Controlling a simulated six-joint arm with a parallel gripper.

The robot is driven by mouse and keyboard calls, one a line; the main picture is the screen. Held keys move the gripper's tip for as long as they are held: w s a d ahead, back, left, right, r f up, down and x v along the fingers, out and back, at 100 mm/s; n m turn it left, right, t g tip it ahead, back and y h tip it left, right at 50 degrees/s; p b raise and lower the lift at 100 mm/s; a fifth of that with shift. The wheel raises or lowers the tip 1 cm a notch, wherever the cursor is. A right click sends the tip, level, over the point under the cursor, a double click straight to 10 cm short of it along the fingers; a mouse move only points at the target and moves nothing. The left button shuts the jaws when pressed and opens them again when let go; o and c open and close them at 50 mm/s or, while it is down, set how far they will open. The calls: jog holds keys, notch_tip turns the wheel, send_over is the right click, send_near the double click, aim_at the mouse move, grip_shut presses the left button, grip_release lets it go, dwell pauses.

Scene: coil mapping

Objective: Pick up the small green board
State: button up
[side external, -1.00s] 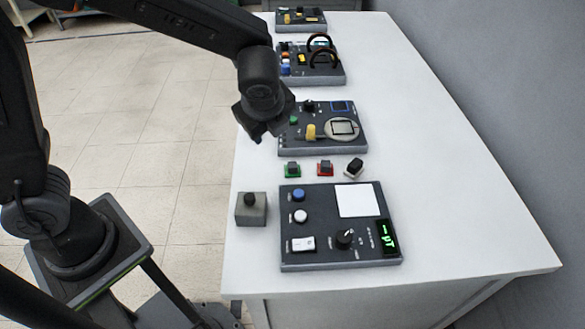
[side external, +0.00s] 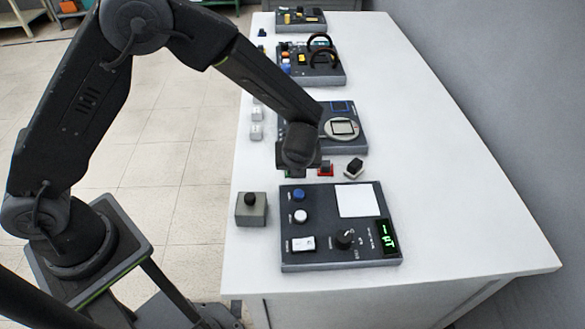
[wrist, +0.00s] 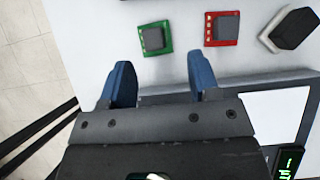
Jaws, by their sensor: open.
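The small green board (wrist: 155,39) lies flat on the white table and carries a dark grey block. In the wrist view it sits just beyond my gripper (wrist: 160,64), near the middle of the gap between the two blue fingertips. The fingers are apart with nothing between them. In the side view my gripper (side external: 298,172) is low over the row of small boards, and the arm hides most or all of the green board. The gap between fingertips and table is hard to judge.
A red board (wrist: 222,29) with a dark block lies right of the green one. A black-and-white block (side external: 354,168) is farther right. A large dark panel (side external: 330,258) stands in front, with a grey box (side external: 251,212) beside it. Another panel (side external: 357,140) lies behind.

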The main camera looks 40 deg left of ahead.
jog(key=x, duration=0.4)
jog(key=shift+s+a, duration=0.15)
jog(key=shift+a, duration=0.3)
jog(key=shift+w+a+f, duration=0.2)
jog(key=shift+w+f, duration=0.05)
jog(key=shift+f, duration=0.2)
jog(key=shift+c, duration=0.5)
jog(key=c, duration=0.6)
jog(key=shift+o, duration=0.2)
jog(key=shift+r, duration=0.1)
